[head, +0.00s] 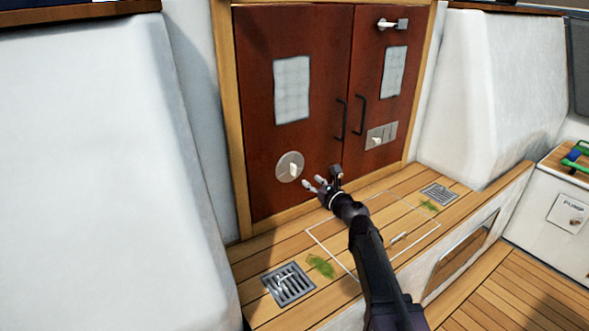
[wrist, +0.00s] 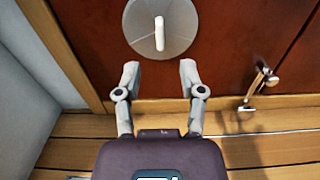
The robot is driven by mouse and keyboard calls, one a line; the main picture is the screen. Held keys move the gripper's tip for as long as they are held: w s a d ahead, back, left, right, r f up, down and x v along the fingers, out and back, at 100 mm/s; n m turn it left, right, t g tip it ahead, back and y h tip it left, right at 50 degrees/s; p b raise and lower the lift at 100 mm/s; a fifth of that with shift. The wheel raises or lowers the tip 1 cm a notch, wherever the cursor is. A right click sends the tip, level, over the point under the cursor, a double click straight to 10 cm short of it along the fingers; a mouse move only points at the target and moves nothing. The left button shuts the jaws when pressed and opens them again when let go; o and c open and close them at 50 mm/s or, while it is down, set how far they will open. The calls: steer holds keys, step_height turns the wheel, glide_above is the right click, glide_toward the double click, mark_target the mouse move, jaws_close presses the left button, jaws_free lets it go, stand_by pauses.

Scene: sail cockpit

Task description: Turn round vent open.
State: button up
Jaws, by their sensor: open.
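The round vent (head: 290,167) is a grey metal disc with a white upright knob, low on the left dark-red door. In the wrist view the round vent (wrist: 162,28) is straight ahead of my gripper, its knob (wrist: 159,34) standing vertical in the picture. My gripper (head: 314,183) is open and empty, just right of and below the vent in the head view. In the wrist view its two fingers (wrist: 159,72) are spread apart below the disc, in line with the knob. The fingertips appear short of the knob.
The right door has a rectangular vent plate (head: 381,136) and a latch (head: 392,24). Two black handles (head: 350,118) flank the door seam. Below is a wooden step with a floor grate (head: 288,284), a second grate (head: 439,193) and green weed (head: 321,266). White walls stand either side.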

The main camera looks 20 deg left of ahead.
mark_target(296, 169)
steer(key=x, duration=1)
steer(key=shift+c, duration=0.2)
jaws_close()
